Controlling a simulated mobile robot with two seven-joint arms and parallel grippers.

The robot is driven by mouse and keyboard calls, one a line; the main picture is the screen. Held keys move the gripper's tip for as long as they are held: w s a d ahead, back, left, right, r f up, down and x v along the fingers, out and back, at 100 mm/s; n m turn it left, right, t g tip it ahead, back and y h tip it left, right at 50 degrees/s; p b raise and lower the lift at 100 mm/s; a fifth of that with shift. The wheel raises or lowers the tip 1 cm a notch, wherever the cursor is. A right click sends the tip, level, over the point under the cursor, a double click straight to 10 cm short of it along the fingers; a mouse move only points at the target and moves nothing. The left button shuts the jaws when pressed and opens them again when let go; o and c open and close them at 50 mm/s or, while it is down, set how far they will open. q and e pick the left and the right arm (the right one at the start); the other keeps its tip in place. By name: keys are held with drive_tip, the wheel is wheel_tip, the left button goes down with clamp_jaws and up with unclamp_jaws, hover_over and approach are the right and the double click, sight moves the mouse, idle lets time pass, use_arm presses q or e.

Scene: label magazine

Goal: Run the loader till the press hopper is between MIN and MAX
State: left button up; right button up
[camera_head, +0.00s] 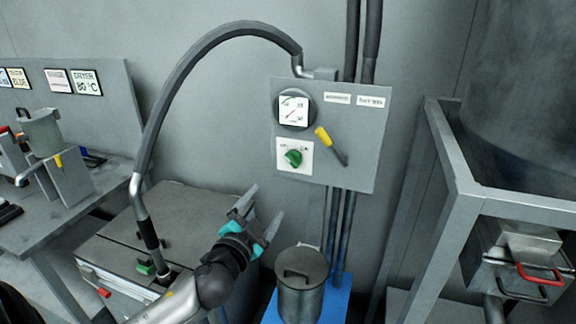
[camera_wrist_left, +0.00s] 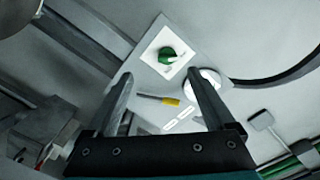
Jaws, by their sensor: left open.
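A grey wall panel (camera_head: 360,135) carries a round dial (camera_head: 294,108), a green knob (camera_head: 293,158) on a white plate and a yellow-handled lever (camera_head: 323,138) that slants. My left gripper (camera_head: 266,202) is open and empty, below the panel and apart from it. In the left wrist view the jaws (camera_wrist_left: 160,75) point toward the panel, with the green knob (camera_wrist_left: 167,55) and yellow-tipped lever (camera_wrist_left: 170,101) seen between or just beyond them. A small grey hopper-like vessel (camera_head: 42,132) stands on the left bench. I can read no MIN or MAX mark.
A curved grey hose (camera_head: 165,100) runs from the low cabinet (camera_head: 180,205) to the panel. A lidded grey canister (camera_head: 301,290) stands on a blue base below the panel. At right, a metal frame (camera_head: 450,160) holds a large drum (camera_head: 525,100) above a red-handled box (camera_head: 540,275).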

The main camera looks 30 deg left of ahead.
sight(292, 159)
use_arm(q)
drive_tip(key=r+x, duration=0.1)
drive_tip(key=x, duration=0.9)
drive_tip(key=r+x, duration=0.1)
drive_tip(key=x, duration=0.4)
drive_tip(key=shift+w+d+r, duration=0.15)
drive_tip(key=shift+d+r, duration=0.05)
drive_tip(key=shift+r, duration=0.1)
drive_tip(key=shift+c, duration=0.4)
drive_tip(key=c, duration=1.3)
drive_tip(key=shift+t, duration=0.3)
